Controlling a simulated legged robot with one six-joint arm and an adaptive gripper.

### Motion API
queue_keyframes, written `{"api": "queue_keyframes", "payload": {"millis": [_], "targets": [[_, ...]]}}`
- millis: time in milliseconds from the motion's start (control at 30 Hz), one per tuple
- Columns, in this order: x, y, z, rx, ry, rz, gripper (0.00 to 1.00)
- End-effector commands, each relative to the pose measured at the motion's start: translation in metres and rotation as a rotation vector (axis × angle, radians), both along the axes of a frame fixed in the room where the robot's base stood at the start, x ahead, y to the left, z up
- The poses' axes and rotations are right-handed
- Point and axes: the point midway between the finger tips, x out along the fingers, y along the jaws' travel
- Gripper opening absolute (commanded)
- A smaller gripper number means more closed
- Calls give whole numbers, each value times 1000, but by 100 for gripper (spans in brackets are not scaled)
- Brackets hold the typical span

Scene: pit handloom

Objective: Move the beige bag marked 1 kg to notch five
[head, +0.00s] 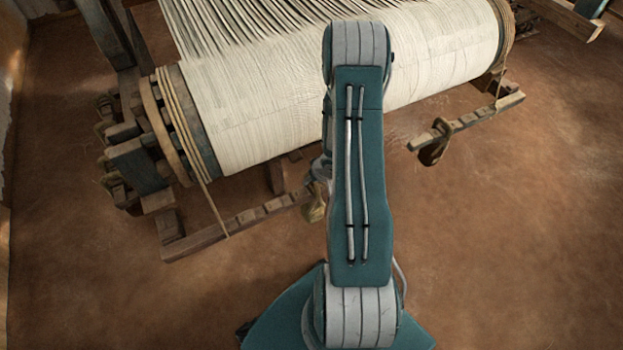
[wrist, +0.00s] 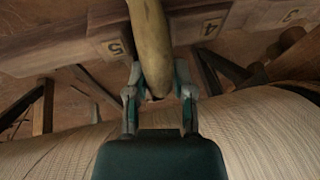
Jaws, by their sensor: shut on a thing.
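In the wrist view my gripper (wrist: 160,88) is shut on a long, smooth, yellowish-beige thing (wrist: 151,40), which looks like part of the beige bag. No 1 kg mark shows. It crosses in front of the notched wooden bar (wrist: 62,49), between the plates marked 5 (wrist: 115,47) and 4 (wrist: 211,28), nearer to 5. I cannot tell whether it touches the bar. In the head view a beige bag (head: 314,210) hangs at the right end of the left bar (head: 240,220), beside my arm. My arm hides most of the gripper there.
The cloth roll (head: 260,110) lies close beyond the bar and fills the lower wrist view. A second bar (head: 465,121) with a brown weight (head: 434,151) stands at the right. A plate marked 3 (wrist: 290,14) is at the upper right. The earth floor (head: 530,240) is clear.

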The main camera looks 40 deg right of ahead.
Motion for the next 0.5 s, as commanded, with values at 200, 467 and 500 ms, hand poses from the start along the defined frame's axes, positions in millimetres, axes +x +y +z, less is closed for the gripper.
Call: {"api": "queue_keyframes", "payload": {"millis": [200, 467, 500], "targets": [[1, -1, 0, -1, -3, 0, 0], [1, -1, -4, -1, -2, 1, 0], [1, -1, -4, -1, -2, 1, 0]]}}
